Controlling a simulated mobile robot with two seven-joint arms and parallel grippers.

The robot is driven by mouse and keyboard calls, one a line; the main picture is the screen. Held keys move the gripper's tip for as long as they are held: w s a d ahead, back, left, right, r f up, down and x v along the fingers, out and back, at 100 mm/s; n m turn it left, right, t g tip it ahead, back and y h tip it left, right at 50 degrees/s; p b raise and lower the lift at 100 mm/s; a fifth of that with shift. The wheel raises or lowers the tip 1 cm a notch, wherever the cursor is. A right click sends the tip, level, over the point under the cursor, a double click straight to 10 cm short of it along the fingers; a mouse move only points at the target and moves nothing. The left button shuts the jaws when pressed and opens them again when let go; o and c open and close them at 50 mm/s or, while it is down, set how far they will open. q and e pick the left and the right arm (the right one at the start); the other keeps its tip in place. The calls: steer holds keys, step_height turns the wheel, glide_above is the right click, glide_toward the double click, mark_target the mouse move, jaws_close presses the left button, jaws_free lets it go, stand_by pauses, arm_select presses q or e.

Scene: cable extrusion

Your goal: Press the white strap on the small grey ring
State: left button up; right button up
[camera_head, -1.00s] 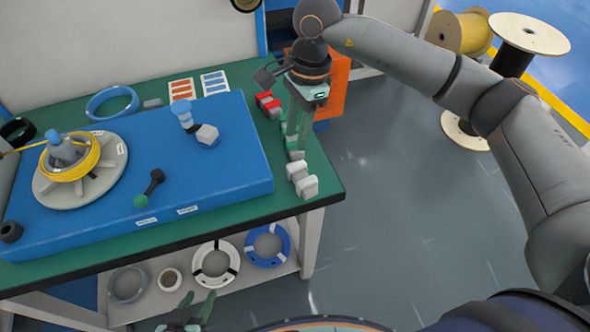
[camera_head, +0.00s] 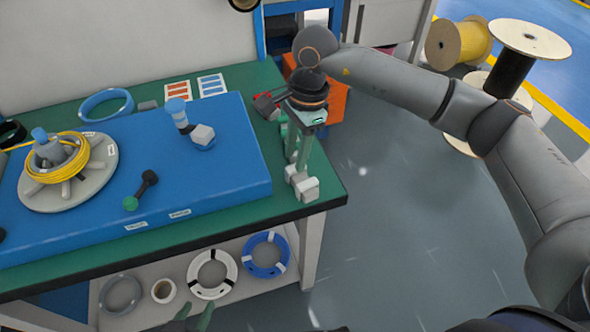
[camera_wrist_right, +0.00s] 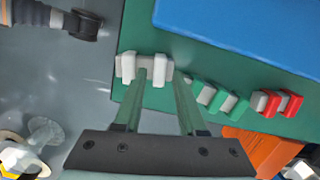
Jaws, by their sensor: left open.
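Two white straps (camera_head: 307,189) stand side by side at the table's front right corner. In the right wrist view, the right-hand white strap (camera_wrist_right: 160,70) lies between my right fingertips. My right gripper (camera_head: 299,171) points down at the straps, its fingers apart; I see no clear grip. It also shows in the right wrist view (camera_wrist_right: 159,75). A grey ring (camera_head: 120,294) lies on the shelf under the table, beside a smaller off-white ring (camera_head: 163,291). My left gripper (camera_head: 194,316) is open and empty at the bottom edge, with only its fingertips showing.
Green straps (camera_wrist_right: 228,103) and red straps (camera_wrist_right: 277,102) line the table edge. A white ring (camera_head: 212,274) and a blue ring (camera_head: 267,255) also lie on the shelf. A blue platform (camera_head: 100,215) fills much of the table.

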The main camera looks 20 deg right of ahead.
steer(key=shift+f+b, duration=1.2)
steer(key=shift+f, duration=0.25)
steer(key=shift+r, duration=0.2)
jaws_close()
step_height(320, 180, up, 8)
steer(key=p, duration=0.4)
steer(key=shift+p, duration=0.4)
stand_by(0.4)
